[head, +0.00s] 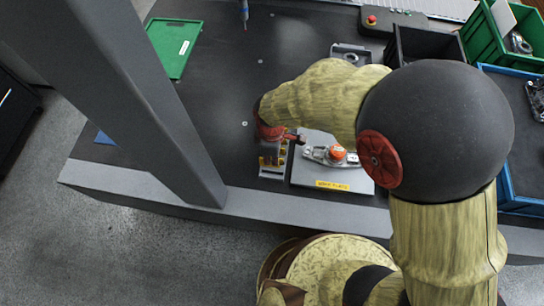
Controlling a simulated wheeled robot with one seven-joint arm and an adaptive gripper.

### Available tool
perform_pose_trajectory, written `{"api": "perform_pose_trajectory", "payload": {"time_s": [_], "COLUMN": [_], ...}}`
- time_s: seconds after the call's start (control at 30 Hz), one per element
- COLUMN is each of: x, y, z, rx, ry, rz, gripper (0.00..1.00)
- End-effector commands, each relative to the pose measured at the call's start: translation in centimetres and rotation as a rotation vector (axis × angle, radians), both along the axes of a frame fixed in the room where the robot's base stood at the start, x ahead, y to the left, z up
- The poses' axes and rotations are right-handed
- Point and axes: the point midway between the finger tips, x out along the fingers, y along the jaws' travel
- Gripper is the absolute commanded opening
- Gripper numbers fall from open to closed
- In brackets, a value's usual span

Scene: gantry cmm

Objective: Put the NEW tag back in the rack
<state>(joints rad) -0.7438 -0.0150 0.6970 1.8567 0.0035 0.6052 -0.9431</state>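A small light-coloured rack (271,175) with yellow pieces in it stands near the table's front edge, left of a grey plate. My gripper (270,148), red and dark, is low over the rack's back part and hides some of it. Its fingertips are too small and covered to show whether they are open or shut, or hold anything. I cannot make out the NEW tag or read any tag in the rack.
The grey plate (305,178) carries a metal clamp with an orange knob (337,152). A grey gantry column (150,95) rises at left. A green tray (172,46) lies at back left; bins (430,45) stand at back right. The table's middle left is clear.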

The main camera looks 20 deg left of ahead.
Motion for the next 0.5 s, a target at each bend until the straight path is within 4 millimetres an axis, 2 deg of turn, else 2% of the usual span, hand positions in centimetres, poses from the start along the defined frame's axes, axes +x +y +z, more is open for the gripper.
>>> {"api": "perform_pose_trajectory", "payload": {"time_s": [0.3, 0.5], "x": [0.0, 0.0], "y": [0.0, 0.0], "z": [-2.1, -1.7], "rx": [0.0, 0.0], "ry": [0.0, 0.0], "rz": [-0.002, -0.002], "gripper": [0.0, 0.0]}}
